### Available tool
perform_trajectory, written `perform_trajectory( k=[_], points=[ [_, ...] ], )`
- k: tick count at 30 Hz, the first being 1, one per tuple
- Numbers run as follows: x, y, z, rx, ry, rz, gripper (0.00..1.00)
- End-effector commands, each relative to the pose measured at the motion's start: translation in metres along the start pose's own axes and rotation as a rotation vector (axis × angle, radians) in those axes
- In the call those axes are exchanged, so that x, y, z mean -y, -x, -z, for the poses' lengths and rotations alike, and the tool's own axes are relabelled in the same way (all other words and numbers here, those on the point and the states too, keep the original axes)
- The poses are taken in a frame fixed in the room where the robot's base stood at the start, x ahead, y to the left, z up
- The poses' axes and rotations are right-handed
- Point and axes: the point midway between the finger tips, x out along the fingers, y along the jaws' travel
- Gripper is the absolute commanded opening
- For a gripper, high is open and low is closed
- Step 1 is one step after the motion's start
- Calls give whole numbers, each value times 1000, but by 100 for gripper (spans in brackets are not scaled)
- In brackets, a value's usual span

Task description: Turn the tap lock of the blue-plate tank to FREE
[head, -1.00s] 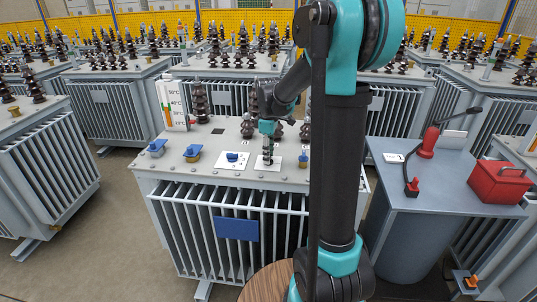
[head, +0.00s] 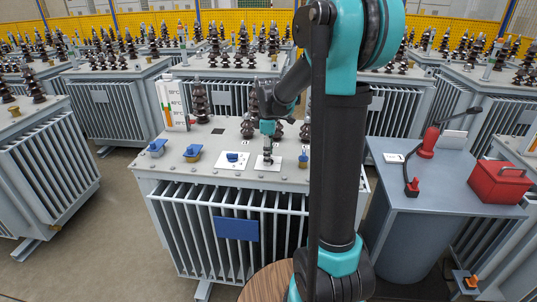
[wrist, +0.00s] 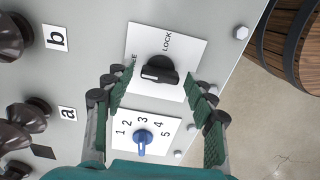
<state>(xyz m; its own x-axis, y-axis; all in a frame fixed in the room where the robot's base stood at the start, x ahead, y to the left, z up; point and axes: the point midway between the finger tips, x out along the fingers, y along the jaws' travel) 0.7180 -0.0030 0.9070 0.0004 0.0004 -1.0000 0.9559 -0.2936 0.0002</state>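The tank with the blue plate (head: 236,229) stands in front of me in the head view. The tap lock is a black knob (wrist: 158,71) on a white label card (wrist: 190,48) in the wrist view. LOCK is printed at its upper right; the word at its left is partly hidden, with only its end readable. In the head view my gripper (head: 268,157) is over the card, hiding the knob.
A blue knob (wrist: 143,137) with a numbered scale sits beside the lock. Blue valves (head: 192,152), a gauge (head: 173,104) and brown insulators (head: 199,99) stand on the lid. A grey tank with a red box (head: 499,182) is at right. A wooden barrel (wrist: 292,45) is beside the lid.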

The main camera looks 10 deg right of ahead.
Motion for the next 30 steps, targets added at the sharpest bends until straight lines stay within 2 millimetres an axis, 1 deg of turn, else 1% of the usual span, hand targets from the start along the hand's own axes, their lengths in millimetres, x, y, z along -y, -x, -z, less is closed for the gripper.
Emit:
perform_trajectory(
  k=[8, 11, 13, 17, 24, 27, 30],
  points=[
    [0, 0, 0, 0, -1, 0, 60],
    [0, 4, 0, 0, -1, 0, 60],
    [0, 11, 0, 0, -1, 0, 60],
    [0, 32, 0, 0, -1, 0, 60],
    [0, 81, 0, 0, -1, 0, 60],
    [0, 98, 0, 0, -1, 0, 60],
    [0, 110, 0, 0, 0, 0, 60]
  ],
)
